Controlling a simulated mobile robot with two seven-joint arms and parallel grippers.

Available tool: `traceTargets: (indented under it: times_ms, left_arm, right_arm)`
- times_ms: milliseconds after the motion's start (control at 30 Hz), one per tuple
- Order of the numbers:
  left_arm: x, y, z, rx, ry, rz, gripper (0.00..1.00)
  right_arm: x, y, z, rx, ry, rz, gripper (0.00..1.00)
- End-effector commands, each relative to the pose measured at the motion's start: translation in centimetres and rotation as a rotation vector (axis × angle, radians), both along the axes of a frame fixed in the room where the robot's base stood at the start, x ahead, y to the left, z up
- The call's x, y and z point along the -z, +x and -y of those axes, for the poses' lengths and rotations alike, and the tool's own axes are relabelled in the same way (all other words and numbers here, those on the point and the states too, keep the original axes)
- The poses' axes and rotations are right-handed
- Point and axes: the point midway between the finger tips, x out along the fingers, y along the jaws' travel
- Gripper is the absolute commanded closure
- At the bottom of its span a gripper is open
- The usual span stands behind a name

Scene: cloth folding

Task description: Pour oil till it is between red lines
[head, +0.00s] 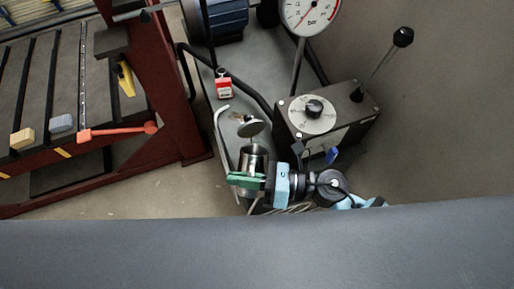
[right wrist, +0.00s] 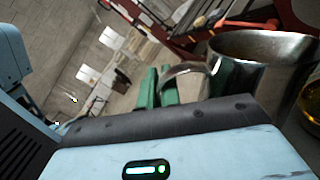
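My right gripper (head: 247,180), with green fingers, is at a shiny metal mug (head: 254,157) beside the machine in the head view. In the right wrist view, the green fingertips (right wrist: 160,87) are close together on the handle of the mug (right wrist: 262,68). The mug's inside and any oil in it cannot be made out. A round grey lid (head: 250,128) stands just above the mug in the head view. An amber round part (right wrist: 313,100) shows at the right edge of the wrist view, cut off. No red level lines can be made out. My left gripper is out of view.
A control box (head: 340,115) with a dial and a black-knobbed lever stands right of the mug. A pressure gauge (head: 309,12) rises behind it. A red-framed rack (head: 165,80) stands left. Hoses and a bent pipe run close to the mug. Floor (head: 130,190) is bare at lower left.

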Motion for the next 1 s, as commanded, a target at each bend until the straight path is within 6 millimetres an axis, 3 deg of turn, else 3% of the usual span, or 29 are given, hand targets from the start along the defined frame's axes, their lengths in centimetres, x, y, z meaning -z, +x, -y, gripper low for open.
traceTargets:
  times_ms: [400,700,1000]
  left_arm:
    - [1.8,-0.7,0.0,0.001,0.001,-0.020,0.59]
    - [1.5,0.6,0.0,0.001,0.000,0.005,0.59]
    - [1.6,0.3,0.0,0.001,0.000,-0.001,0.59]
  right_arm:
    - [1.0,-1.4,-0.2,0.001,-0.020,0.133,1.00]
    - [0.9,-1.5,-0.3,0.002,-0.022,0.147,1.00]
    - [1.0,-1.5,-0.3,0.002,-0.022,0.149,1.00]
